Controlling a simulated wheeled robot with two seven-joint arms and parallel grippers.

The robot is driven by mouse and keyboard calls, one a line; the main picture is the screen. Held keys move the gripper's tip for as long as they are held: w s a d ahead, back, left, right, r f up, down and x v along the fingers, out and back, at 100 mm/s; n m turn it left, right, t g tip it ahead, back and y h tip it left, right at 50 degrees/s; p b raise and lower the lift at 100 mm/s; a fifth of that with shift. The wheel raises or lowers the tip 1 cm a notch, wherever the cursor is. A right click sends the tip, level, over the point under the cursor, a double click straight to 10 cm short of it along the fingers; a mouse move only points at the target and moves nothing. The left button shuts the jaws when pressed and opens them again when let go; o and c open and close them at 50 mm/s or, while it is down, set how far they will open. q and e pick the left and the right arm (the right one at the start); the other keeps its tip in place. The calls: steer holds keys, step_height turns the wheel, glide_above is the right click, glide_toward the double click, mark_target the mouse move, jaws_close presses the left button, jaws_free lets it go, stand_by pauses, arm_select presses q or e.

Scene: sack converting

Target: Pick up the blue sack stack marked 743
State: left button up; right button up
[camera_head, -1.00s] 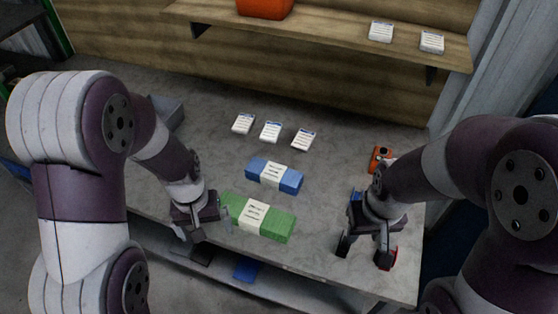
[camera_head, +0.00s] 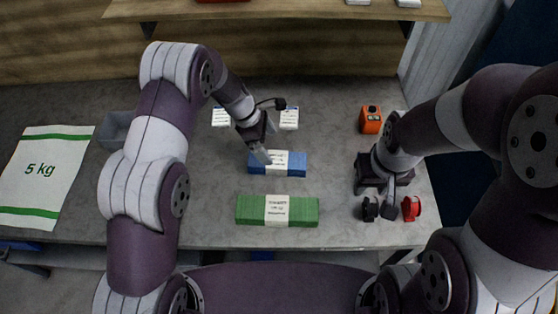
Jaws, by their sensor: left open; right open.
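The blue sack stack (camera_head: 297,164) lies flat on the grey table with a white paper band around its middle. The print on the band is too small to read. My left gripper (camera_head: 272,131) is open at the far left side of the blue stack. One finger reaches over the stack's back edge near the band; I cannot tell whether it touches. The stack is not held. A green sack stack (camera_head: 300,211), also banded in white, lies nearer to me. My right gripper (camera_head: 390,208) is open and empty over the table's right part.
White label packs (camera_head: 289,118) lie just behind the blue stack, partly hidden by my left gripper. An orange device (camera_head: 370,119) stands at the right. A red object (camera_head: 411,208) is at my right fingers. A grey bin (camera_head: 117,127) and a "5 kg" sack (camera_head: 42,172) are at the left.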

mark_target(277, 159)
arm_select(q)
steer(key=f, duration=0.5)
steer(key=shift+w+d+p, duration=0.25)
steer(key=shift+d+p, duration=0.15)
steer(key=shift+d+f, duration=0.1)
steer(key=shift+f, duration=0.3)
steer(key=p+x, duration=0.1)
steer(key=x, duration=0.3)
steer(key=shift+d+f+p, duration=0.1)
steer(key=shift+p, duration=0.3)
steer(key=shift+w+f, duration=0.15)
steer(key=shift+f, duration=0.2)
steer(key=c, duration=1)
steer(key=shift+r, duration=0.1)
steer(key=shift+c, duration=1.2)
arm_select(e)
steer(key=r, duration=0.2)
steer(key=shift+w+a+r, duration=0.25)
steer(key=shift+a+r, duration=0.1)
steer(key=shift+a, duration=0.05)
